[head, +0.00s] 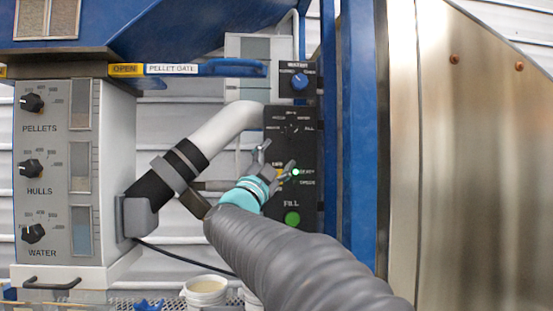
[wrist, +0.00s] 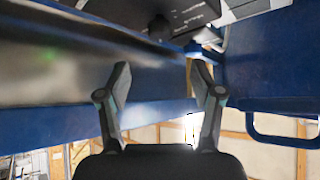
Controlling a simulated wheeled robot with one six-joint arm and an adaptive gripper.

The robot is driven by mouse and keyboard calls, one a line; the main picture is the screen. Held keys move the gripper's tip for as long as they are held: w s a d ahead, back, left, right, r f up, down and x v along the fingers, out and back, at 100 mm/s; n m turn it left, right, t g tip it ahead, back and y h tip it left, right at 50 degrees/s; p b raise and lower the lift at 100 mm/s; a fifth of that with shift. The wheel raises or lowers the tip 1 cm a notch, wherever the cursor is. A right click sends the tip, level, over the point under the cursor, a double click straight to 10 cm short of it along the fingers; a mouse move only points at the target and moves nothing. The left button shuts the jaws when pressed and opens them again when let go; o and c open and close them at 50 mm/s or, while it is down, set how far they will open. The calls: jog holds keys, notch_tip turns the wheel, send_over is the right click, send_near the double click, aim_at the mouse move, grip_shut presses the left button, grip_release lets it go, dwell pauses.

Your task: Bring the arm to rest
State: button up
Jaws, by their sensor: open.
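My gripper (head: 277,157) is in front of the black control panel (head: 307,209) in the head view, its two fingers spread and nothing between them. The grey sleeved arm reaches up to it from the lower right. The wrist view also shows my gripper (wrist: 161,78) with both fingers apart and empty. The gripper hides part of the panel's middle, including most of a selector there. Whether a finger touches the panel, I cannot tell. A green light (head: 296,172) glows beside the fingers, and a green FILL button (head: 292,219) sits below.
A white box with PELLETS, HULLS and WATER knobs (head: 32,103) stands left. A blue pellet gate handle (head: 232,68) juts out above. A blue post (head: 360,130) and a metal wall (head: 470,160) stand right. A white tub (head: 206,290) is below.

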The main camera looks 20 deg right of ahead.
dwell(0.3)
jog(key=w+a+f+n+t+y, duration=0.4)
jog(key=w+a+f+n+y, duration=0.4)
jog(key=y, duration=0.3)
jog(key=s+a+f+n+g+y, duration=0.3)
jog(key=a+f+n+y, duration=0.1)
jog(key=f, duration=0.4)
jog(key=s+a+f+n+g+y, duration=0.2)
jog(key=a+f+n+y, duration=0.15)
jog(key=f, duration=0.45)
jog(key=s+f+n+g+y, duration=0.2)
jog(key=s+f+n+g, duration=0.35)
jog(key=s+f, duration=0.95)
jog(key=s+d+f+g+h, duration=0.1)
jog(key=s+d+f+g, duration=0.1)
jog(key=s, duration=0.7)
jog(key=s+d+f+g+h, duration=0.1)
jog(key=s+f+g, duration=0.1)
jog(key=s, duration=0.8)
jog(key=shift+s+d+f+m, duration=0.2)
jog(key=shift+d+f+m, duration=0.2)
jog(key=shift+f, duration=0.5)
